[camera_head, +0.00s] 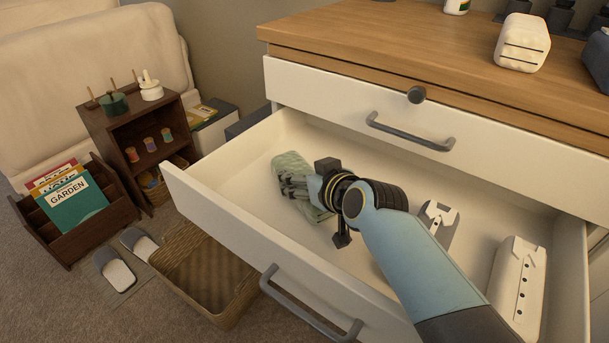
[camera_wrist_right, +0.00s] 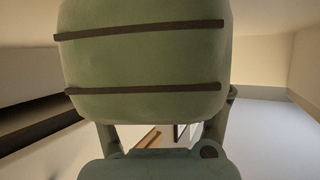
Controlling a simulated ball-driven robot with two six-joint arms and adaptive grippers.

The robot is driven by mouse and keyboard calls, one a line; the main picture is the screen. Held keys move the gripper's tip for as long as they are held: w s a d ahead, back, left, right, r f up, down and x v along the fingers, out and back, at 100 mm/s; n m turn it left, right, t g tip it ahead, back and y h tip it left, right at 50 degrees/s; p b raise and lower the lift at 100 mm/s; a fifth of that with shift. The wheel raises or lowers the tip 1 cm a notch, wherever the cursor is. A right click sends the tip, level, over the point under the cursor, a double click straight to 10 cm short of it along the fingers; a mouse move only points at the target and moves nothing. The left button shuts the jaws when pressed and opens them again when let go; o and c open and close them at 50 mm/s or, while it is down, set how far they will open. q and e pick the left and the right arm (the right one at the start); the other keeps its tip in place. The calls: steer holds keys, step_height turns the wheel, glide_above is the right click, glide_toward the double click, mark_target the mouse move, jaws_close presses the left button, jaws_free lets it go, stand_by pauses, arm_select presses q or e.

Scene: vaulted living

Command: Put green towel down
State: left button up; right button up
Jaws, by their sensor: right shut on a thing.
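The green towel (camera_head: 291,172) is a folded pale green bundle with dark stripes, inside the open white drawer (camera_head: 222,203) toward its left end. My right gripper (camera_head: 314,190) reaches into the drawer from the lower right and is shut on the towel. In the right wrist view the towel (camera_wrist_right: 142,62) fills the upper middle, between the gripper's fingers. The arm and hand hide the towel's right side. I cannot tell whether its underside touches the drawer floor. My left gripper is in neither view.
Two pale devices, one small (camera_head: 437,222) and one long (camera_head: 517,287), lie on the drawer's right side. A white striped bundle (camera_head: 522,43) sits on the wooden top (camera_head: 400,40). Below left are a wicker basket (camera_head: 248,292), slippers (camera_head: 116,273) and a magazine rack (camera_head: 118,213).

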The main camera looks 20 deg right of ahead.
steer(key=o, duration=1.3)
steer(key=shift+o, duration=0.2)
steer(key=shift+s+r, duration=0.15)
steer(key=shift+r, duration=0.1)
steer(key=p+v, duration=0.3)
steer(key=v, duration=0.8)
steer(key=shift+s, duration=0.25)
steer(key=shift+d+r, duration=0.1)
steer(key=shift+d, duration=0.05)
